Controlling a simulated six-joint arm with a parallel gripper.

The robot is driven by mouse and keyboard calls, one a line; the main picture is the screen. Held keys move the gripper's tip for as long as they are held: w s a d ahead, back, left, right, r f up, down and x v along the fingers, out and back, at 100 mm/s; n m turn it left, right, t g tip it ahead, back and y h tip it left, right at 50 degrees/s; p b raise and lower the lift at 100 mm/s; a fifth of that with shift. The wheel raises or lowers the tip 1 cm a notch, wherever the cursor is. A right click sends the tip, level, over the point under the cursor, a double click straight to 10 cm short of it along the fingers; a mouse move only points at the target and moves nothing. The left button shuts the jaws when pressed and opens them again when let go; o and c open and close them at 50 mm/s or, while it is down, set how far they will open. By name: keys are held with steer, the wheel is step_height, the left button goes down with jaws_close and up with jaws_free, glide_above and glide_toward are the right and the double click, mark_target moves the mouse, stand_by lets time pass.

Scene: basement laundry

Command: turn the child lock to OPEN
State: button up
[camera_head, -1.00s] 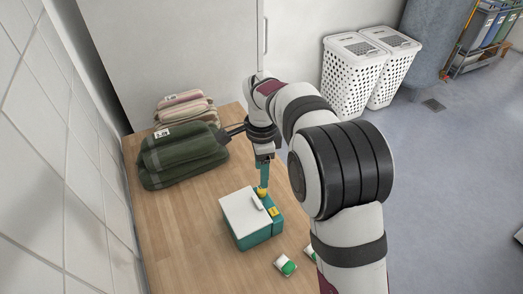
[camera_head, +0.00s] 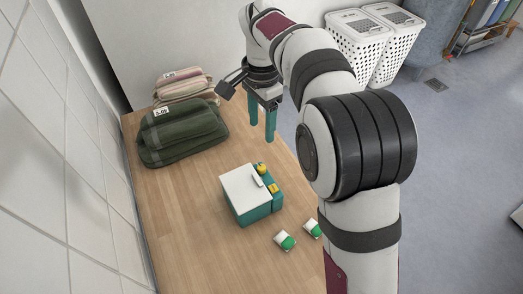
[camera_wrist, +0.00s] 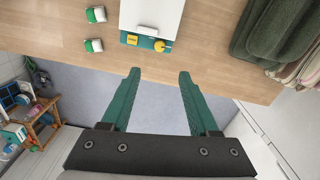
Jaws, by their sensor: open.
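A white-lidded teal box (camera_head: 246,196) sits on the wooden table. On its right side is a yellow round knob (camera_head: 261,168), which I take for the child lock, with a yellow label (camera_head: 273,188) beside it. In the wrist view the knob (camera_wrist: 163,47) shows near the table edge, with the label (camera_wrist: 131,39) to its left. The lettering and the exact knob setting are too small to read. My gripper (camera_head: 262,136) is open and empty, raised behind the box and apart from the knob. In the wrist view its two teal fingers (camera_wrist: 158,76) are spread, pointing toward the box.
Folded green towels (camera_head: 182,134) and striped towels (camera_head: 184,88) lie at the table's back left. Two small green-and-white items (camera_head: 284,241) (camera_head: 313,229) lie right of the box. A tiled wall (camera_head: 62,170) bounds the left. White baskets (camera_head: 362,45) stand on the floor.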

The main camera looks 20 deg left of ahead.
mark_target(261, 167)
step_height(261, 167, down, 15)
jaws_close()
stand_by(0.4)
